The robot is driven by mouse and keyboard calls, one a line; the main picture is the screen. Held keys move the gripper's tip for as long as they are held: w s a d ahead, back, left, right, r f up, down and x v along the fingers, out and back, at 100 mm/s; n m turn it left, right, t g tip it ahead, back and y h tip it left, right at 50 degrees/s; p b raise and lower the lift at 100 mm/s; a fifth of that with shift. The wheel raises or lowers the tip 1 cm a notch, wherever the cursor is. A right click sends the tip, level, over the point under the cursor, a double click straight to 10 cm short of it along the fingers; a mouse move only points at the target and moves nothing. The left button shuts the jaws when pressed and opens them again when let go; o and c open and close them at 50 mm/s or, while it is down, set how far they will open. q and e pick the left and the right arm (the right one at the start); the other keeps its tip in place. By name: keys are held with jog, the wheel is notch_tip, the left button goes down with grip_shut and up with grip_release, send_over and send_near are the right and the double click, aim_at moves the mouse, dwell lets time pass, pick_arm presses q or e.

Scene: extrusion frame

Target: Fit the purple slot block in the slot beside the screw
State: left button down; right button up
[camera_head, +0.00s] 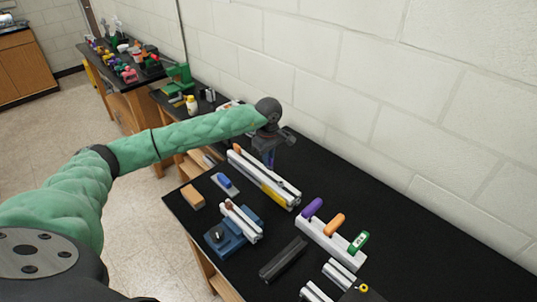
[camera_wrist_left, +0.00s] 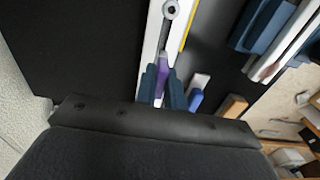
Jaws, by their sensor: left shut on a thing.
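The purple slot block (camera_wrist_left: 160,80) is between the blue-tipped fingers of my left gripper (camera_wrist_left: 161,88) in the left wrist view. In the head view, my left gripper (camera_head: 267,158) points down over the white extrusion (camera_head: 285,190), which has a yellow strip on its side. The wrist view shows the block in line with the extrusion's slot (camera_wrist_left: 163,45); I cannot tell how deep it sits. The round screw (camera_wrist_left: 171,9) is in the same slot, at the top of the wrist view, apart from the block. My right gripper is not in view.
A blue fixture (camera_head: 229,238) with a short extrusion, a wooden block (camera_head: 192,197) and a blue piece (camera_head: 225,181) stand nearby. A rack (camera_head: 327,242) with coloured handles and a dark bar (camera_head: 283,259) lie closer. The wall (camera_head: 380,110) runs behind the table.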

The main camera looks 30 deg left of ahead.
pick_arm(q)
jog(key=shift+f, duration=1.45)
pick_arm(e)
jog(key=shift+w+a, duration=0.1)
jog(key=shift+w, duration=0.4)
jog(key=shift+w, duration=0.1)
pick_arm(q)
jog(key=shift+b, duration=0.3)
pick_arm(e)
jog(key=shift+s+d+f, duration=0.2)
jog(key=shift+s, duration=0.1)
pick_arm(q)
jog(key=shift+a+b, duration=0.1)
jog(key=shift+b, duration=0.4)
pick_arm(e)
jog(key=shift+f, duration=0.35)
pick_arm(q)
jog(key=shift+f, duration=0.15)
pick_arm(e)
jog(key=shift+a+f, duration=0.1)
